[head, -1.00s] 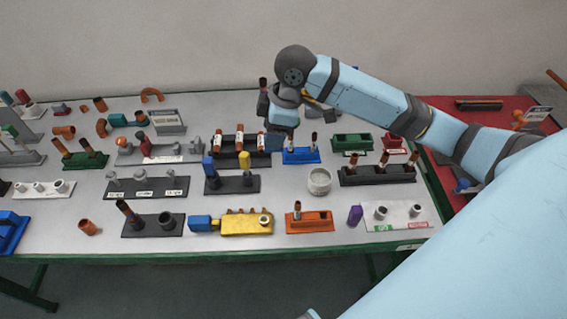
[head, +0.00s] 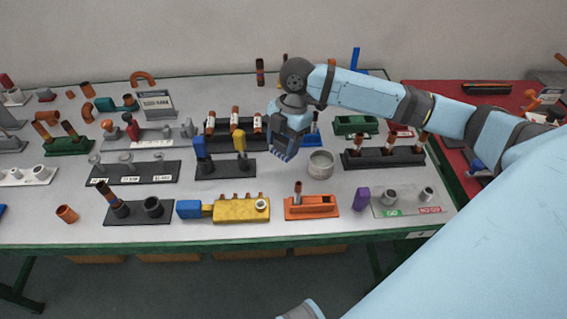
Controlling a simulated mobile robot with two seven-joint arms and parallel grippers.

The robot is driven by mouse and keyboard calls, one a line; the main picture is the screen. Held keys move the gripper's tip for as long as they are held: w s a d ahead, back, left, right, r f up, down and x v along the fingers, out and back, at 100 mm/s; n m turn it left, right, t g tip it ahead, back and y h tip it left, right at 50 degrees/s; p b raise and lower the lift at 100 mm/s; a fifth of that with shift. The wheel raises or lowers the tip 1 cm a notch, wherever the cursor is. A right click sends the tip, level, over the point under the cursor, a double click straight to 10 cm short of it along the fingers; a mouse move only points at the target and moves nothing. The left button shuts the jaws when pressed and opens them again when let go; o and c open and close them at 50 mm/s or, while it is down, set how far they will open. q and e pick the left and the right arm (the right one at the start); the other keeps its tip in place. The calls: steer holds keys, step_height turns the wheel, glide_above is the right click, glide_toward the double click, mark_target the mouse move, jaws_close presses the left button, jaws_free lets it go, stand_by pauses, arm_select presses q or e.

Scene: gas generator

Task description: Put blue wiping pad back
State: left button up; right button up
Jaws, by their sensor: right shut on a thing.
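My right gripper (head: 284,153) hangs over the middle of the table, fingers pointing down. It is shut on a small dark blue piece (head: 281,152), which looks like the blue wiping pad; the fingers hide most of it. The gripper is left of the round white cup (head: 321,164) and right of the black stand with a blue and a yellow post (head: 225,168). Whether the pad touches the table I cannot tell. A blue tray (head: 313,138) is partly hidden behind the gripper. My left gripper is not in view.
A yellow manifold (head: 238,210) with a blue block (head: 189,209) and an orange holder (head: 312,207) stand near the front edge. A black rack (head: 385,158) is to the right, a red table (head: 440,100) beyond. Bare table lies between the manifold and the gripper.

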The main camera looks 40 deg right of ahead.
step_height(320, 180, down, 2)
steer(key=shift+f, duration=0.25)
step_height(320, 180, down, 5)
steer(key=shift+b, duration=0.45)
steer(key=shift+f, duration=0.2)
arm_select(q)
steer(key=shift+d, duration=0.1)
arm_select(e)
steer(key=o, duration=0.5)
steer(key=shift+f, duration=0.1)
steer(key=o, duration=0.4)
arm_select(q)
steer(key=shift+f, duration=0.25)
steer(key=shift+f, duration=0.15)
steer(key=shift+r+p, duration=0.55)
steer(key=shift+p, duration=0.2)
arm_select(e)
steer(key=v, duration=1.2)
